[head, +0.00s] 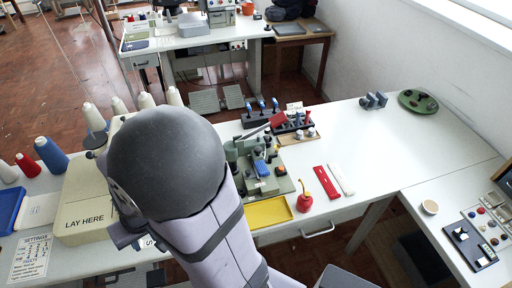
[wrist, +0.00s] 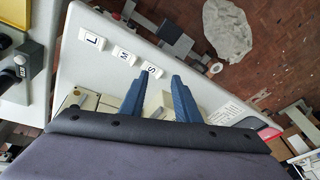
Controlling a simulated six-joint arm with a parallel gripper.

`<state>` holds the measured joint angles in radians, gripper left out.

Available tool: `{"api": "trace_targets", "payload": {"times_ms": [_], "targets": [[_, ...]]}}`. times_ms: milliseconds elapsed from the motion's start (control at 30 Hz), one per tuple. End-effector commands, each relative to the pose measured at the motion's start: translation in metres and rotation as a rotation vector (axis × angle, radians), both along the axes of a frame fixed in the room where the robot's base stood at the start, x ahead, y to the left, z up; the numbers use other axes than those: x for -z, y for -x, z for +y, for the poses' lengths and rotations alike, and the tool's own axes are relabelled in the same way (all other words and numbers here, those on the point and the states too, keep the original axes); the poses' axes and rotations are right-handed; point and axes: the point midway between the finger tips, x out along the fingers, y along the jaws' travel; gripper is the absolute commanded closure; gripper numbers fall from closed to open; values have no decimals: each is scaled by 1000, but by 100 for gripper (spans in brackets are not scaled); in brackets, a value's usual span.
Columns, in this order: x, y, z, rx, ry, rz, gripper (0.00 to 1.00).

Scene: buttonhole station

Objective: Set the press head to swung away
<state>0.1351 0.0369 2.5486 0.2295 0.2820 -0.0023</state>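A grey-green buttonhole machine (head: 258,170) stands on the white table in the middle of the head view. A red-ended lever (head: 265,128) slants up from its upper part. I take this as the press-head area, but my arm covers its left side, so I cannot tell which way the head is swung. My gripper's blue fingers (wrist: 160,76) are apart in the wrist view, with nothing held between them. They point over the table edge with the L, M and S labels, away from the machine. The gripper is mostly hidden in the head view.
A red strip (head: 326,187) lies to the right. A cream box marked LAY HERE (head: 84,205) and thread cones stand left.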

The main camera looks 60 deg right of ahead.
Motion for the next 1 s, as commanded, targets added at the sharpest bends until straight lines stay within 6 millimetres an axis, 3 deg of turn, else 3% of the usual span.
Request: {"api": "trace_targets", "payload": {"times_ms": [100,267,433,600,800,1000], "targets": [[6,-31,-43,215,21,-124,71],[10,-48,-123,509,125,-280,71],[6,-23,-218,810,327,-399,71],[-8,33,-290,1035,572,-458,71],[-26,87,-329,1168,788,-471,71],[-34,105,-339,1203,866,-472,71]]}}
